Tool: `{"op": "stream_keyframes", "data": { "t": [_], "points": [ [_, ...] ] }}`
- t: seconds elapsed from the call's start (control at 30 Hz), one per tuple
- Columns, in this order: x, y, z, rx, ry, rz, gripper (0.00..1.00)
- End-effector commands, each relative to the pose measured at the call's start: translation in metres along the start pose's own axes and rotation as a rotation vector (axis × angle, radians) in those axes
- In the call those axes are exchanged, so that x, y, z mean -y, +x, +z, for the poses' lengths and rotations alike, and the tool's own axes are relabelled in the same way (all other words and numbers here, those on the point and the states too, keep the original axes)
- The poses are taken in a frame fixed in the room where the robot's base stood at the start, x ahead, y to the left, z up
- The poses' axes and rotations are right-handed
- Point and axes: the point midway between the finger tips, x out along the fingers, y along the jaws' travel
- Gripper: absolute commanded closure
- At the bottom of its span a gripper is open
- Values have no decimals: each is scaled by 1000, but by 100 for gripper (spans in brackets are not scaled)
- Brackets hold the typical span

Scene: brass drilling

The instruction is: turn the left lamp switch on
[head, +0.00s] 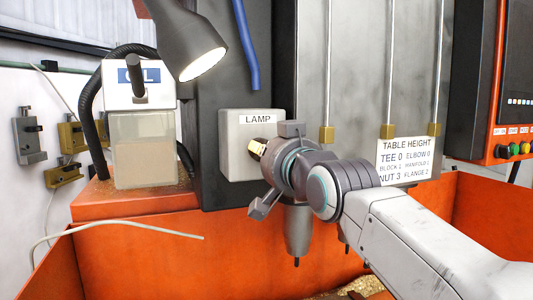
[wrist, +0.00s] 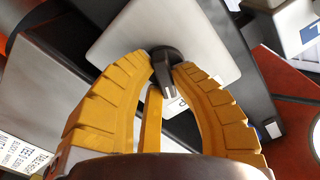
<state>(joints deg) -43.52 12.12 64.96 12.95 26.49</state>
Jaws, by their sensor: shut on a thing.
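The lamp switch box (head: 234,165), light grey with a "LAMP" label, is on the dark column in the head view. Its plate (wrist: 205,28) fills the upper middle of the wrist view. A dark switch knob (wrist: 166,66) stands out from the plate. My gripper (wrist: 168,72) has its yellow fingers on either side of the knob, shut on it. In the head view my gripper (head: 257,149) reaches the right side of the box; its wrist hides the knob. The lamp (head: 190,45) above has a bright white face. Only one lamp switch shows.
An oil container (head: 143,150) stands left of the box on an orange ledge (head: 130,203). Metal rods with brass ends (head: 388,131) hang behind my arm. A table height sign (head: 405,160) is at right. A grey tool (head: 298,232) hangs below my wrist.

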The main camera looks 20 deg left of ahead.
Motion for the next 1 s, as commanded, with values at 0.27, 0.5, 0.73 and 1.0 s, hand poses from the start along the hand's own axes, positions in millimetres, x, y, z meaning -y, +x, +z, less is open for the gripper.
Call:
{"op": "stream_keyframes", "data": {
  "t": [0.27,0.5,0.73,1.0],
  "points": [
    [0,0,0,-2,67,-2,100],
    [1,0,0,-2,79,-2,100],
    [1,0,-1,-2,79,-2,100],
    [0,0,0,-1,77,-1,55]
  ]
}}
